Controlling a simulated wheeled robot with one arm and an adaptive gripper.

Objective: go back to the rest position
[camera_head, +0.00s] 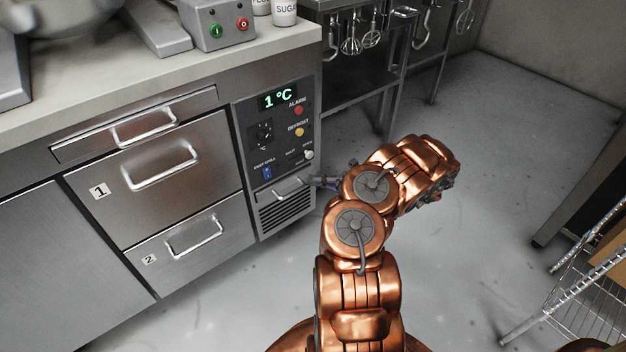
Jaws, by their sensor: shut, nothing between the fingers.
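My copper-coloured arm rises from the bottom middle and bends over the floor in front of the steel cabinet. My gripper (322,181) shows only in small part, as dark fingers left of an arm joint, pointing toward the control panel's lower right edge. It is shut and empty. Most of it is hidden behind the arm. I cannot tell whether its tips touch the cabinet.
The refrigerated cabinet (180,205) has drawers 1 and 2, both shut. Its control panel (277,130) reads 1 °C. A switch box (217,22) stands on the worktop (100,85). A wire rack (590,290) is at right. Floor (490,130) beyond the arm is clear.

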